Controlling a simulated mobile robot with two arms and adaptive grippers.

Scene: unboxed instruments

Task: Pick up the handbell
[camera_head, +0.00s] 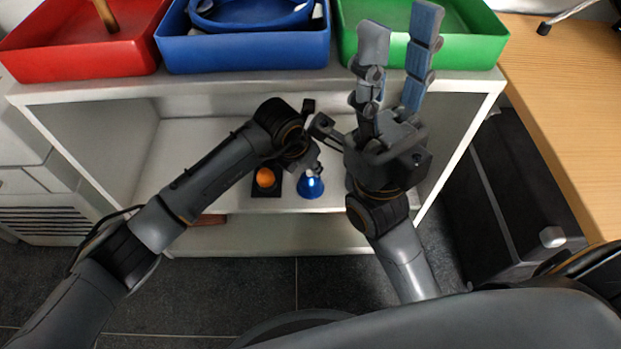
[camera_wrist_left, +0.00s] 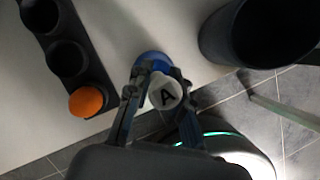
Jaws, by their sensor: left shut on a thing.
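The handbell (camera_head: 311,187) has a blue bell body and stands upright on the white lower shelf, near its front edge. In the left wrist view its white handle top, marked with a black "A" (camera_wrist_left: 166,94), points at the camera, with the blue body (camera_wrist_left: 152,60) behind it. My left gripper (camera_wrist_left: 158,88) is shut on the handle, one finger on each side. In the head view the left gripper (camera_head: 308,165) is partly hidden by its own wrist. My right gripper (camera_head: 399,40) is open and empty, pointing up over the green bin.
A black holder (camera_wrist_left: 63,35) with round holes and an orange ball (camera_head: 265,178) sits left of the bell. A dark cup (camera_wrist_left: 262,28) shows in the left wrist view. Red (camera_head: 80,60), blue (camera_head: 245,52) and green (camera_head: 470,55) bins stand on top of the shelf unit.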

